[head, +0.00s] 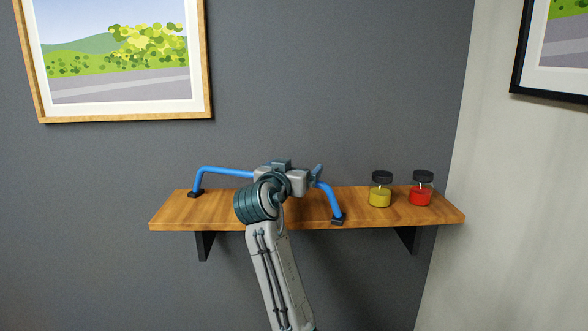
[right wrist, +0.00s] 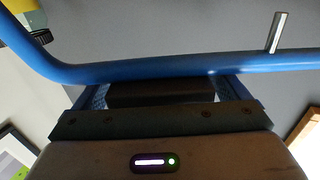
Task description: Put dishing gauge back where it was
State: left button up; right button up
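The dishing gauge (head: 228,171) is a blue bent bar with dark feet on the wooden shelf. It lies at a slant: its left foot (head: 196,193) is toward the wall, its right foot (head: 338,220) at the shelf's front edge. My right gripper (head: 284,176) is at the middle of the bar and hides that part. In the right wrist view the blue bar (right wrist: 140,70) crosses in front of the finger ends, with a silver pin (right wrist: 278,33) sticking up from it. Whether the fingers are closed on it is unclear. My left gripper is not in view.
The wooden shelf (head: 175,212) is fixed to the grey wall on dark brackets. A yellow jar (head: 380,195) and a red jar (head: 421,195), both dark-lidded, stand right of the gauge. Framed pictures hang above. The shelf's left end is clear.

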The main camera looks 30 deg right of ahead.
jog(key=shift+s+a+f+b, duration=0.1)
jog(key=shift+s+a+b, duration=0.2)
jog(key=shift+a, duration=0.1)
jog(key=b+v, duration=0.3)
jog(key=v, duration=0.8)
jog(key=shift+b, duration=0.4)
